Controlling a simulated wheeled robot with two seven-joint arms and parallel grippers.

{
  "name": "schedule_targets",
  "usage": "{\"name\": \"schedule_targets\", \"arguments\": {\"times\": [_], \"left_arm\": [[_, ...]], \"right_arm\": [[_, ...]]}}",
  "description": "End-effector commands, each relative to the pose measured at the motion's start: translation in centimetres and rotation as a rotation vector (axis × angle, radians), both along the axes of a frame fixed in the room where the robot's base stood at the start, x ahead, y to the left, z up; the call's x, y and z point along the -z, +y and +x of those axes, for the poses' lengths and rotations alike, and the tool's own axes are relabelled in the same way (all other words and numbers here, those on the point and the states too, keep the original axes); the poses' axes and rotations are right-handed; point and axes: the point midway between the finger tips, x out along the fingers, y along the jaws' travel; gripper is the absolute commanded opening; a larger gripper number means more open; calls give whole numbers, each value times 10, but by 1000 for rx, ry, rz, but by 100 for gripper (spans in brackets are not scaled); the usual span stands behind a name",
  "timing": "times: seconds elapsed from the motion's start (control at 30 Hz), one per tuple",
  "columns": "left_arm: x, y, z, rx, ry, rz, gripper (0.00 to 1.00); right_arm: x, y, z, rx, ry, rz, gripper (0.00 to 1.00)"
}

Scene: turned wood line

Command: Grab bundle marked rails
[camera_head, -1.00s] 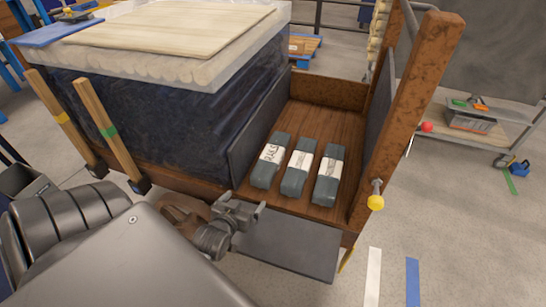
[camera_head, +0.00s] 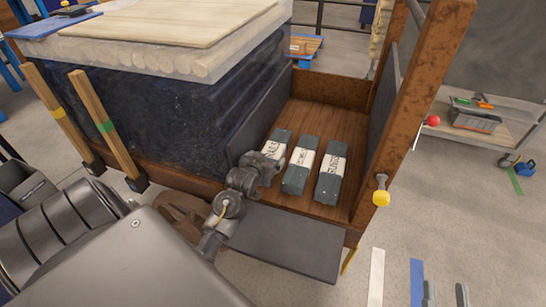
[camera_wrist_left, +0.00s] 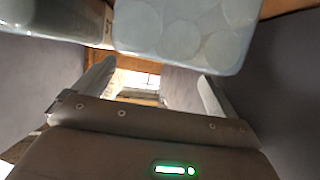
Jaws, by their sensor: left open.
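Three grey wrapped bundles with white lettered bands lie side by side on the wooden cart floor: a left bundle (camera_head: 279,137), a middle bundle (camera_head: 296,178) and a right bundle (camera_head: 329,184). The lettering is too small to read surely, so I cannot tell which one is marked rails. My left gripper (camera_head: 266,167) is at the left bundle's near end and hides much of it. In the left wrist view, its fingers (camera_wrist_left: 155,80) are apart with nothing clamped; a bundle's round-ended face (camera_wrist_left: 185,35) is at the top. My right gripper (camera_head: 445,294) shows two separated fingertips at the bottom right.
The wooden cart (camera_head: 320,90) has a dark left side wall and a tall right post (camera_head: 424,90) with a yellow-ended knob (camera_head: 381,197). A grey flap (camera_head: 290,240) hangs at its front. A wrapped stack (camera_head: 160,110) stands left.

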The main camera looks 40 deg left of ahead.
Motion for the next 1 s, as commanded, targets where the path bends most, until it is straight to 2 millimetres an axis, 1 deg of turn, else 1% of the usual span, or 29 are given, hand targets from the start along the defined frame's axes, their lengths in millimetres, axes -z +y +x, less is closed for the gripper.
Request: {"name": "schedule_targets", "arguments": {"times": [0.1,0.17,0.27,0.4,0.5,0.6,0.8,0.83,0.87,1.0], "left_arm": [[0,1,2,0,0,0,96],[0,2,6,0,-1,0,96],[7,7,19,0,-1,-1,96],[15,14,39,-1,-1,0,96],[18,17,48,-1,0,0,96],[19,19,52,-1,0,0,96],[19,19,52,-1,0,0,96],[19,19,52,-1,0,0,95],[19,18,52,-1,0,0,91],[19,18,52,-1,0,0,73]], "right_arm": [[0,0,0,2,-3,3,36],[-1,-2,1,4,-15,10,36],[-6,-7,1,18,-80,48,36],[-19,-17,-2,38,-191,111,36],[-25,-22,-4,49,-246,142,36],[-29,-25,-5,54,-273,156,36],[-30,-25,-5,55,-278,158,36],[-30,-25,-5,55,-277,158,36],[-30,-25,-5,55,-277,158,36],[-30,-25,-5,55,-276,157,36]]}}
